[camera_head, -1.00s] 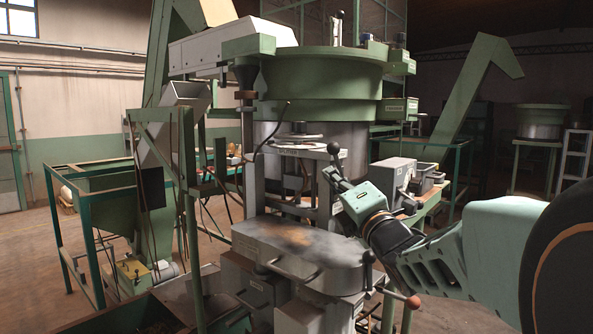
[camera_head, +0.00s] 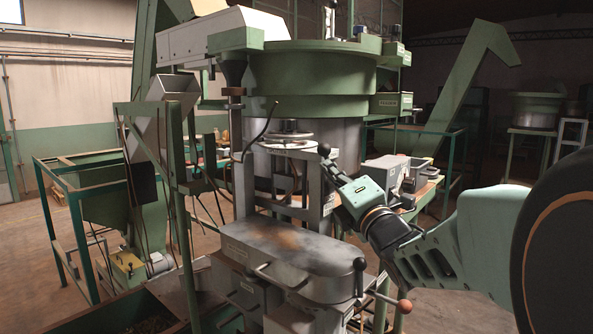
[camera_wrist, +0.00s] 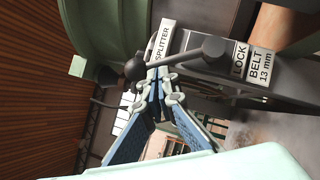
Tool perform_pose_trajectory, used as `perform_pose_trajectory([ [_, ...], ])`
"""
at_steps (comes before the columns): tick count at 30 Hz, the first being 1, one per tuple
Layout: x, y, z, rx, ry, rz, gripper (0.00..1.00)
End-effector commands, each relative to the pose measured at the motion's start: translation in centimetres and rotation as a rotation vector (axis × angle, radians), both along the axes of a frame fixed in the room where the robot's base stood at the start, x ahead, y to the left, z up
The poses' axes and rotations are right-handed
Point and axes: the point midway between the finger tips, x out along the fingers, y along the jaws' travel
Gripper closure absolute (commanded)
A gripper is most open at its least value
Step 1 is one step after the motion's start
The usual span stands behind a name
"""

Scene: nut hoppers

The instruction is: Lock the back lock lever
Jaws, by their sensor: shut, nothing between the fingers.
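The back lock lever shows in the wrist view as a dark rod with a round black ball (camera_wrist: 135,68) at one end and a grey hub (camera_wrist: 214,47) at the other, beside a "LOCK BELT 13 mm" label. Its ball (camera_head: 324,149) also shows in the head view, upper end of a short rod on the upright post. My gripper (camera_wrist: 162,77) is shut and empty, its fingertips close to the rod near the ball; I cannot tell whether they touch. In the head view my gripper (camera_head: 331,178) is just below the ball, partly blending with the post.
A second black-ball lever (camera_head: 360,264) stands at the right end of the grey machine table (camera_head: 290,246), with a brown-knobbed handle (camera_head: 404,306) below. The large green bowl (camera_head: 310,80) is above and behind. A "SPLITTER" label (camera_wrist: 163,42) is near the fingers.

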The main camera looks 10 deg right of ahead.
Motion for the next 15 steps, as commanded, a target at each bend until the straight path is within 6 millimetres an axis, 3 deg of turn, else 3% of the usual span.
perform_pose_trajectory([
  [15, 0.32, -0.33, 0.73, 0.062, 0.062, -0.001, 1.00],
])
